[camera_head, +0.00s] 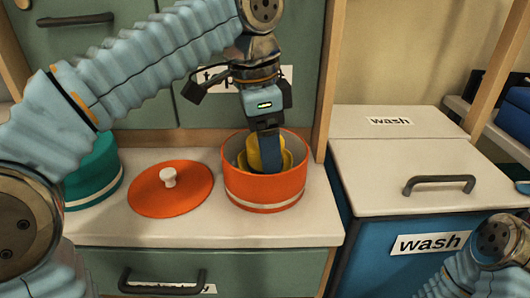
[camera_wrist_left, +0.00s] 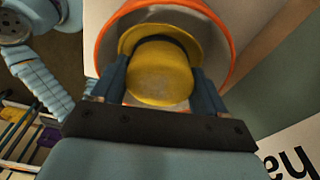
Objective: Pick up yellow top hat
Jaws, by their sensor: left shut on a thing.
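The yellow top hat (camera_head: 286,158) is inside a round orange box (camera_head: 265,190) with a pale band, on the counter. My left gripper (camera_head: 266,145) reaches down into the box from above and is shut on the hat. In the left wrist view the hat (camera_wrist_left: 160,75) shows its rounded crown and a dark band, between the two fingers of my left gripper (camera_wrist_left: 160,90). The orange box rim (camera_wrist_left: 102,45) surrounds it there. The hat's lower part is hidden in the head view. My right gripper is not in view; only part of my right arm shows at the lower right.
An orange lid (camera_head: 150,190) with a white knob lies left of the box. A teal round box (camera_head: 95,175) stands farther left, partly behind my arm. A white-topped blue bin marked "wash" (camera_head: 385,180) is at the right. Green drawers (camera_head: 235,270) are below the counter.

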